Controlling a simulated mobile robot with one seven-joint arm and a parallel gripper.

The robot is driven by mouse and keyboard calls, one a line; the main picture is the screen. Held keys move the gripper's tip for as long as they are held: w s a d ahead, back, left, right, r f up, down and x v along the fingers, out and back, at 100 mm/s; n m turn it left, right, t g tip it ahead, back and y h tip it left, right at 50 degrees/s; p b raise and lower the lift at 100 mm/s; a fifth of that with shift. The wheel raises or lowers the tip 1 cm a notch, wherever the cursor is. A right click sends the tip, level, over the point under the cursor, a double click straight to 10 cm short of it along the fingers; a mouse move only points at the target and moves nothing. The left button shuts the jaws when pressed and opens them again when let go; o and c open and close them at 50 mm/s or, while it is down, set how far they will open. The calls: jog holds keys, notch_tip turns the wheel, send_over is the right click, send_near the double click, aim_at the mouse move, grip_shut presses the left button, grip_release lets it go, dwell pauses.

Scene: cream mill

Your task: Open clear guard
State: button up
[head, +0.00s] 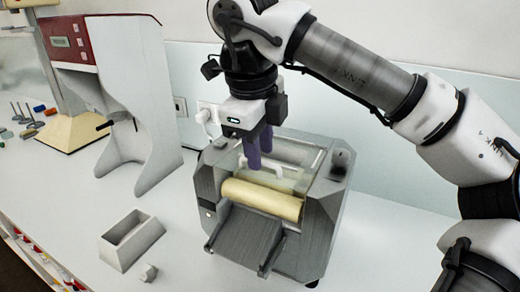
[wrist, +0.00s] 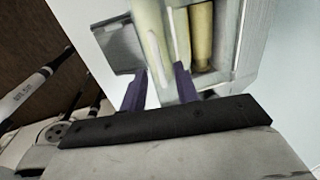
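The grey mill (head: 322,215) stands on the white bench with cream rollers (head: 262,198) at its front. The clear guard (head: 300,153) lies over the top of the mill, with a white handle (head: 290,183) on it. My gripper (head: 258,158) points down just above the guard, its purple fingers close to the handle. In the wrist view my gripper (wrist: 160,82) has its two fingers apart, with the mill and a cream roller (wrist: 201,35) beyond them. I cannot tell whether a finger touches the handle.
A tall white and red machine (head: 120,90) stands on the left. A small grey open box (head: 130,240) and a small grey block (head: 149,272) lie left of the mill. A wall socket (head: 180,107) with a white plug (head: 204,115) is behind. Bench right of the mill is clear.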

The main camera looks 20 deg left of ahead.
jog(key=shift+f, duration=0.4)
jog(key=shift+c, duration=0.3)
grip_shut()
jog(key=shift+w+r, duration=0.1)
jog(key=shift+r, duration=0.05)
